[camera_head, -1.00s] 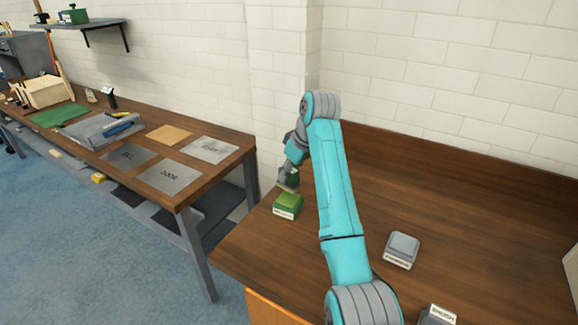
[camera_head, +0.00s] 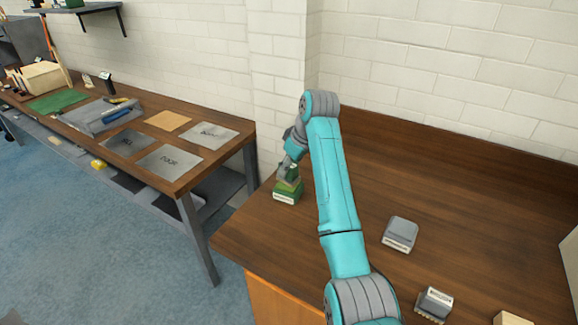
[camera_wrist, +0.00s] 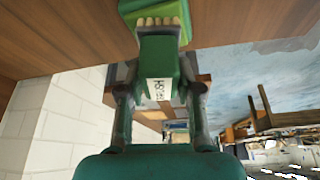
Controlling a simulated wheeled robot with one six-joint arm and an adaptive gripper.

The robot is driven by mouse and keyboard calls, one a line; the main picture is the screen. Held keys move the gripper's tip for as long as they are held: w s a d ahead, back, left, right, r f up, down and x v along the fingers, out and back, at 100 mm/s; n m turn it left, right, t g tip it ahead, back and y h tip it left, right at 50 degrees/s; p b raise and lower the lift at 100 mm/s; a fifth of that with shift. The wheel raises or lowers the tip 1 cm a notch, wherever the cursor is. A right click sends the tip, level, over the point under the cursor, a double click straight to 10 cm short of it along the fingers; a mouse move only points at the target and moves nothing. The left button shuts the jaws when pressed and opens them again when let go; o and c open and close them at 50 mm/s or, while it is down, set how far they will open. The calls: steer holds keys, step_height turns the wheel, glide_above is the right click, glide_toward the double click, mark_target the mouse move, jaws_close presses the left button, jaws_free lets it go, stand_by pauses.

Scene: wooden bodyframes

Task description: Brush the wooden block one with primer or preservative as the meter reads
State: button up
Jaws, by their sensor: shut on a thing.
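My gripper (camera_head: 289,167) is at the left end of the brown table, low over a green box (camera_head: 287,193) with a white label on its front. It is shut on a dark green brush-like piece with a white label, seen between the fingers (camera_wrist: 158,78) in the wrist view (camera_wrist: 160,92). Pale bristles show at its far end, against or very close to the lighter green box (camera_wrist: 178,10); contact is hard to tell. I cannot make out the label text. I cannot identify wooden block one or a meter.
A grey labelled box (camera_head: 400,232) and a bristled grey brush-like piece (camera_head: 435,302) stand on the table to the right. Across a gap, the left bench (camera_head: 215,165) holds grey plates (camera_head: 168,163), a tan square (camera_head: 168,121) and a green mat (camera_head: 60,101). The table's middle is clear.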

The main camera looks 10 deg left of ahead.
steer(key=shift+f, duration=0.5)
stand_by(1.1)
steer(key=shift+r, duration=0.1)
steer(key=shift+r, duration=3.4)
